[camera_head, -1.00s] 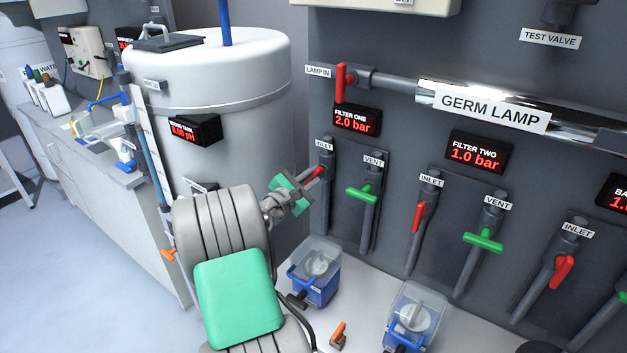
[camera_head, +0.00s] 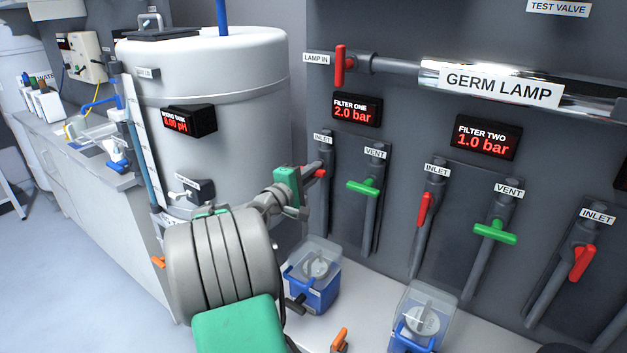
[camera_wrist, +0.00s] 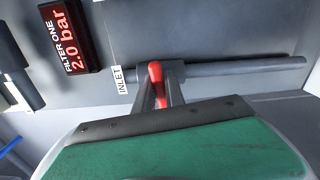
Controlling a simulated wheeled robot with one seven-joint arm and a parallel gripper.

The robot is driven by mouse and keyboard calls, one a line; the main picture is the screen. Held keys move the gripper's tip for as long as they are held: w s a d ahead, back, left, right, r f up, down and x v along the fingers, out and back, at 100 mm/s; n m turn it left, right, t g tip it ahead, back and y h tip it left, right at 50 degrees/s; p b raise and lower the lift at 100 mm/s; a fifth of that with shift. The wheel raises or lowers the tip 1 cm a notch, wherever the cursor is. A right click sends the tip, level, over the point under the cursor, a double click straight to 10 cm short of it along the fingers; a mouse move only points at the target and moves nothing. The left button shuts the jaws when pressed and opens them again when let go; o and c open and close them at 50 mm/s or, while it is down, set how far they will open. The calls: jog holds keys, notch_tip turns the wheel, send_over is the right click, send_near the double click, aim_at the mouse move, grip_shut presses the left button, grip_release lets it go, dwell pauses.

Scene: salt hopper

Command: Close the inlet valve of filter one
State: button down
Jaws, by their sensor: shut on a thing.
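The red inlet handle of filter one (camera_head: 319,172) sits on its grey pipe under the INLET label (camera_head: 322,138). In the head view it points sideways toward my gripper (camera_head: 303,182), across the upright pipe. In the wrist view the red handle (camera_wrist: 156,74) lies between the two fingers of my gripper (camera_wrist: 160,92). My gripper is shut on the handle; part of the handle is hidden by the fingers. The filter one display (camera_head: 356,110) reads 2.0 bar.
The green vent handle (camera_head: 363,187) is just right of the inlet. A white tank (camera_head: 230,110) stands left of my arm. Blue clear-topped units (camera_head: 312,285) stand on the bench below. The filter two inlet handle (camera_head: 423,213) is farther right.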

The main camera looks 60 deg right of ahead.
jog(key=shift+m+b, duration=0.35)
jog(key=shift+m, duration=0.25)
jog(key=c, duration=1.4)
grip_release()
jog(key=w+a+b, duration=0.1)
jog(key=a, duration=0.6)
jog(key=shift+w+a, duration=0.15)
jog(key=shift+a, duration=0.2)
